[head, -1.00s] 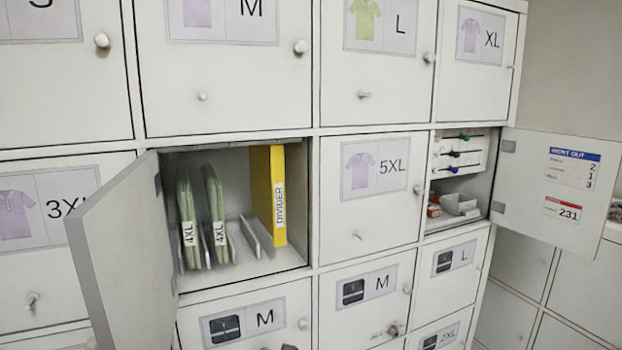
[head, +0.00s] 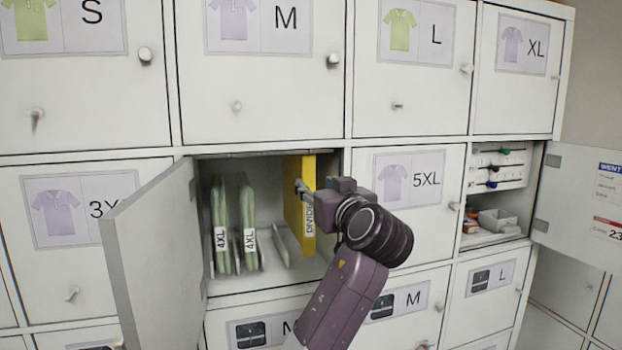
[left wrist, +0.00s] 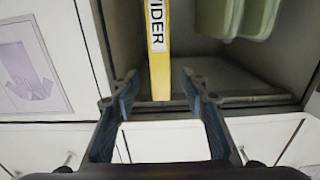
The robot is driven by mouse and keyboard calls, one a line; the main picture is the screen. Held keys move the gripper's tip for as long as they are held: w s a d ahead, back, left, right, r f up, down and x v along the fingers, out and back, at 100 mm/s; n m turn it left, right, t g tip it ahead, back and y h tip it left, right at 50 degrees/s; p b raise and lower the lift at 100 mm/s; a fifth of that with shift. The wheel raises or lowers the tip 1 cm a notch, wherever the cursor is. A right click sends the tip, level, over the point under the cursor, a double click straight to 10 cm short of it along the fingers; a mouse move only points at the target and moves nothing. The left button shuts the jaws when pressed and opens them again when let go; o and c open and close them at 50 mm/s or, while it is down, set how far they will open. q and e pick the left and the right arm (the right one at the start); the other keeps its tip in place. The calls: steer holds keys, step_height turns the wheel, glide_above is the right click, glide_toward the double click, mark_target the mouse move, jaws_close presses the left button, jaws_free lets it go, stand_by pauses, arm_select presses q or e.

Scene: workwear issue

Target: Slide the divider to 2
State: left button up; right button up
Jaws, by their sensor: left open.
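The yellow divider (head: 292,205) stands upright in the open compartment, right of two green packs labelled 4XL (head: 220,228) (head: 247,222). My left gripper (head: 302,188) is at the divider's front edge, in front of the compartment's right side. In the left wrist view, the divider (left wrist: 159,60) reaches down between the open fingertips of my left gripper (left wrist: 160,86), with a gap on each side. The gripper and arm hide part of the divider's label and the lower right of the compartment. My right gripper is out of view.
The open grey door (head: 152,240) stands out at the compartment's left. Low white slots (head: 283,243) line the compartment floor. The closed 5XL door (head: 408,185) is to the right. Beyond it, an open compartment (head: 497,205) holds small items, its door swung right.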

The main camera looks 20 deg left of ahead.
mark_target(309, 181)
arm_select(q)
steer(key=p+x, duration=0.1)
steer(key=x, duration=0.3)
steer(key=shift+r, duration=0.1)
steer(key=shift+w+a, duration=0.25)
steer(key=shift+w, duration=0.1)
steer(key=shift+c, duration=0.5)
jaws_close()
